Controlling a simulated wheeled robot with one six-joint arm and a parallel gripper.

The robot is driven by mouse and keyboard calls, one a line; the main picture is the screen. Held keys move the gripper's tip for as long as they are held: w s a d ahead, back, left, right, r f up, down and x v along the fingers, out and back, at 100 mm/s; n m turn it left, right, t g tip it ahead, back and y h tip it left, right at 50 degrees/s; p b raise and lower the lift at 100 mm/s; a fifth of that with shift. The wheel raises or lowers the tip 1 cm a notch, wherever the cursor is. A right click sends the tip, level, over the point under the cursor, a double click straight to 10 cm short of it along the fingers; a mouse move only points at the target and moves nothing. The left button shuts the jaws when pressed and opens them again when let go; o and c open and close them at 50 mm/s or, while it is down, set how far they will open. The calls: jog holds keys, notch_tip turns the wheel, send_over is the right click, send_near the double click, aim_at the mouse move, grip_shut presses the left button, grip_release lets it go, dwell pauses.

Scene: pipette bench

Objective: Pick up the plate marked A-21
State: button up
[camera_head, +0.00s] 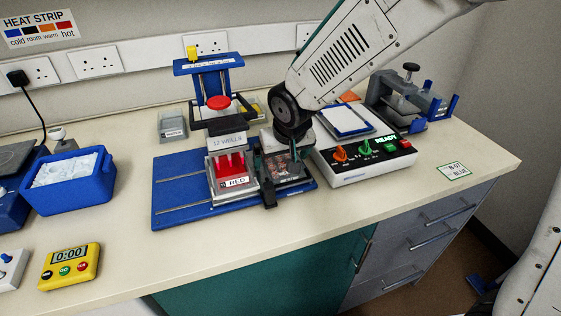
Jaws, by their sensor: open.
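No label reading A-21 is legible in the head view, so I cannot tell which item is that plate. My gripper (279,160) points down over the right part of the blue base (180,190), just right of the red-topped device. It is open. A dark, flat item (284,170) lies at its fingers; my wrist partly hides it, and I cannot tell whether they touch. The device carries a "12 WELLS" label (229,141), a red knob (218,102), and a red block (231,164) above a "RED" label (236,182).
A white control box (364,156) showing "READY" stands close right of my gripper. A white pad on blue (345,119) lies behind it. A "B-07 BLUE" card (455,171) lies far right. A blue tub (70,181) and yellow timer (70,266) stand left. The front counter is clear.

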jog(key=shift+c, duration=0.3)
jog(key=c, duration=0.9)
jog(key=shift+r, duration=0.1)
jog(key=shift+c, duration=0.2)
notch_tip(320, 180, up, 28)
jog(key=shift+r, duration=1.4)
